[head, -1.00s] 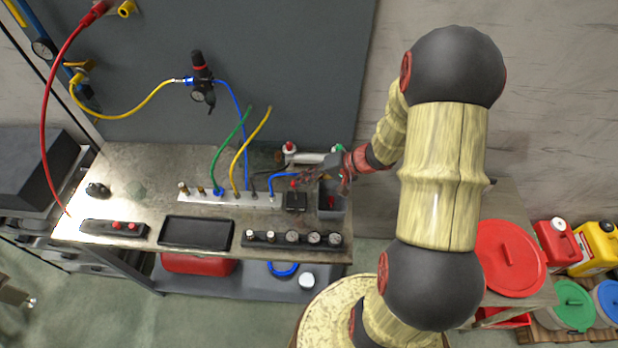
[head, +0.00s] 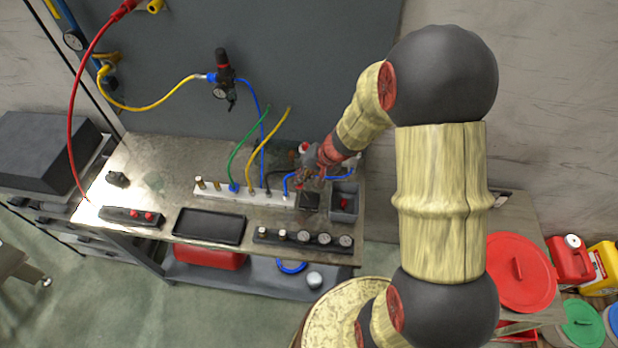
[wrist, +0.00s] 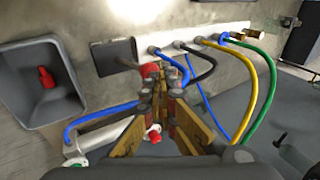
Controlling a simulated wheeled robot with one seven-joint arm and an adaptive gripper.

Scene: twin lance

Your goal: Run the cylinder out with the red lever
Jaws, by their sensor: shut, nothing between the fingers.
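The red lever (wrist: 149,69) shows in the wrist view just beyond my fingertips, beside the black block (wrist: 114,57); the fingers partly hide it. The black block (head: 308,201) also shows in the head view. My gripper (wrist: 160,88) is shut and empty, close to the lever; I cannot tell whether it touches. In the head view my gripper (head: 304,180) is over the back of the block. The cylinder (wrist: 100,135) lies behind, partly hidden by my fingers, with a red fitting (wrist: 153,136) at one end and a green one (wrist: 80,163) at the other.
A grey open box (head: 344,204) with a red piece inside stands right of the block. A pale manifold (head: 243,194) with blue, black, yellow and green hoses runs to the left. A black tray (head: 209,226) and a row of gauges (head: 303,238) lie nearer the front edge.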

